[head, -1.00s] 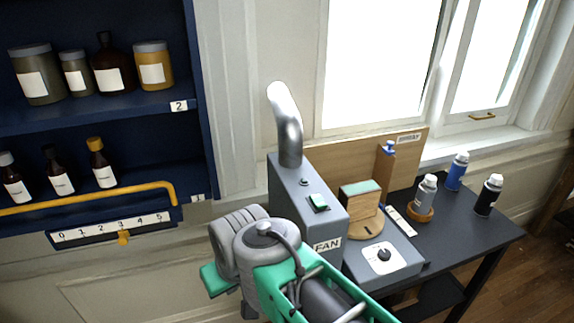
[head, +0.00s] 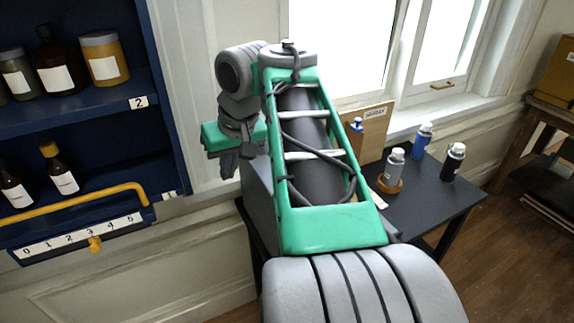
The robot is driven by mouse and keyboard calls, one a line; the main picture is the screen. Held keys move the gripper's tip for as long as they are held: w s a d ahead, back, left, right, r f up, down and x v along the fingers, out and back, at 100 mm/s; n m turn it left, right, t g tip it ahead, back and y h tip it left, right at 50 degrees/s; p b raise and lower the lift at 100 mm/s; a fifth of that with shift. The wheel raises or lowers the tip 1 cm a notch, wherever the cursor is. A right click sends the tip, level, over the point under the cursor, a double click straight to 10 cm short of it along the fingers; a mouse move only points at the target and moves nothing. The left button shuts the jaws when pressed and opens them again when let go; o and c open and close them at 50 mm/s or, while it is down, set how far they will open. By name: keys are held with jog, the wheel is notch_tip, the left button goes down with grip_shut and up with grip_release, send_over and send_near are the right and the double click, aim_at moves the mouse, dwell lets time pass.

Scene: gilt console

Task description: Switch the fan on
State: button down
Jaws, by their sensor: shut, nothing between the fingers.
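The grey fan box (head: 257,195) stands at the left end of the dark table. In the head view my raised arm covers most of it, and only part of its left side shows. Its green switch, FAN label and metal pipe are hidden behind the arm. My gripper (head: 229,168) hangs fingers down at the box's upper left, with its green hand above the fingers. The fingers are shut and hold nothing. I cannot tell whether they touch the box.
On the dark table (head: 440,192) stand a grey spray can (head: 394,170), a blue can (head: 421,141) and a black can (head: 453,163). A wooden back board (head: 374,133) rises behind. A blue shelf (head: 75,112) with jars and a yellow rail (head: 100,206) is at the left.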

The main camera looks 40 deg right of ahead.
jog(key=s+d+r, duration=0.2)
jog(key=d+r, duration=0.1)
jog(key=d, duration=0.4)
jog(key=s+d+r+m+g+h, duration=0.1)
jog(key=s+d+r, duration=0.2)
jog(key=d, duration=0.4)
jog(key=shift+s+h+p, duration=0.3)
jog(key=shift+p, duration=0.15)
jog(key=b+x, duration=0.2)
jog(key=x, duration=0.2)
jog(key=b+x, duration=0.2)
jog(key=x, duration=0.2)
jog(key=b+x, duration=0.3)
jog(key=x, duration=0.1)
jog(key=shift+s+a+f, duration=0.2)
jog(key=shift+s+f, duration=0.05)
jog(key=shift+f, duration=0.75)
jog(key=shift+f, duration=0.1)
